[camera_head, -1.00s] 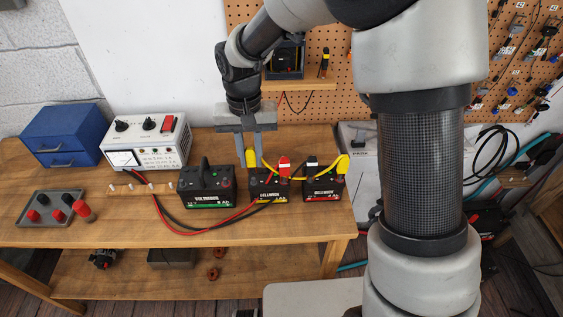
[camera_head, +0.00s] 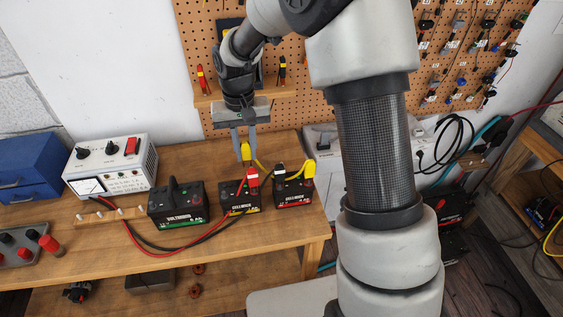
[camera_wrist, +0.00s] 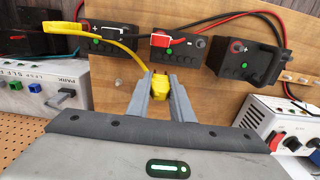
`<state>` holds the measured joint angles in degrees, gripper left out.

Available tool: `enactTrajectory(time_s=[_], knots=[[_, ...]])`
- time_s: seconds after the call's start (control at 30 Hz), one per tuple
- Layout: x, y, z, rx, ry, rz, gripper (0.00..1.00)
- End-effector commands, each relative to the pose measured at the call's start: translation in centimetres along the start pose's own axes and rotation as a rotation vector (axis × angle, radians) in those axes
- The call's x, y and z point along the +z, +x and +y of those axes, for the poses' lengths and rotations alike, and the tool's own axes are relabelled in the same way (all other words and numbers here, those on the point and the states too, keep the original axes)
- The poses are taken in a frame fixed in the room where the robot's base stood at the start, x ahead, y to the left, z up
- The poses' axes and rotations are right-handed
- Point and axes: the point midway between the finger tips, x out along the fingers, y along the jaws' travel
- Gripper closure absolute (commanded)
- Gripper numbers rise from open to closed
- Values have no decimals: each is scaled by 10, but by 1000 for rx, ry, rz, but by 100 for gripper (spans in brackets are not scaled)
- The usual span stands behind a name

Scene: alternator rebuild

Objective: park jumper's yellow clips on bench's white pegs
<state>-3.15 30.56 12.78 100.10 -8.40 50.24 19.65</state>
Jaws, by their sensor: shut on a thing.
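My gripper (camera_head: 244,154) is shut on one yellow clip (camera_head: 246,150) of the jumper, held above and behind the middle battery (camera_head: 240,196). The wrist view shows this clip (camera_wrist: 160,84) between the fingertips (camera_wrist: 160,77). The yellow cable (camera_wrist: 117,41) runs from it to the other yellow clip (camera_head: 308,170), which sits at the right battery (camera_head: 294,194); its exact grip there is unclear. The white pegs (camera_head: 101,206) stand on a wooden strip (camera_head: 92,217) left of the left battery (camera_head: 177,206). I see no clip on them. Some pegs show in the wrist view (camera_wrist: 289,76).
A white metered instrument (camera_head: 112,164) and blue drawers (camera_head: 28,165) stand at the back left. Red and black leads (camera_head: 158,243) curve along the bench front. A grey tray (camera_head: 12,257) with knobs lies at left. A pegboard (camera_head: 290,25) rises behind.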

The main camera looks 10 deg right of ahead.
Motion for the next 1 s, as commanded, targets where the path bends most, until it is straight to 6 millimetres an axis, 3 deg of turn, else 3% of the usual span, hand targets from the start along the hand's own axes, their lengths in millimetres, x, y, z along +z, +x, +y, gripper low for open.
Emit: enactTrajectory(time_s=[0.2, 0.6, 0.7, 1.0], knots=[[-35, -2, 45, 0, 5, -2, 91], [-91, -1, 113, 0, 2, -1, 91], [-90, 28, 113, 0, -3, -4, 91], [-90, 82, 113, 0, -2, -1, 91]])
